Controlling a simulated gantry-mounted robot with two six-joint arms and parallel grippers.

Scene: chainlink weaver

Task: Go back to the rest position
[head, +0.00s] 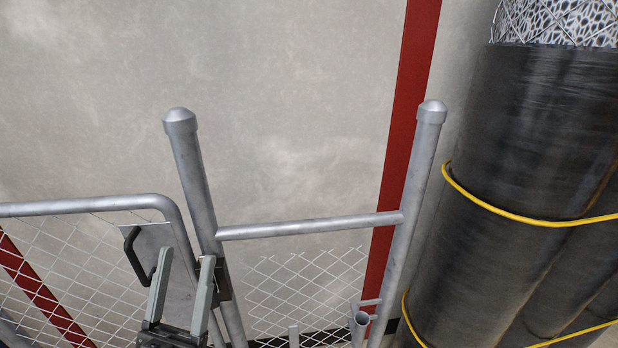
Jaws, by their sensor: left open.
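My left gripper (186,258) is at the lower left, pointing up, with its two grey fingers apart and nothing between them. It is in front of a grey metal plate (150,235) on the gate. A black handle (134,256) on that plate is just left of the gripper's left finger; I cannot tell whether they touch. My right gripper does not show.
The gate's tube frame (85,206) and mesh are at left. Two capped posts, left (188,165) and right (414,170), are joined by a crossbar (310,226). Mesh (300,285) hangs below it. Black wrapped rolls (535,150) with yellow straps fill the right.

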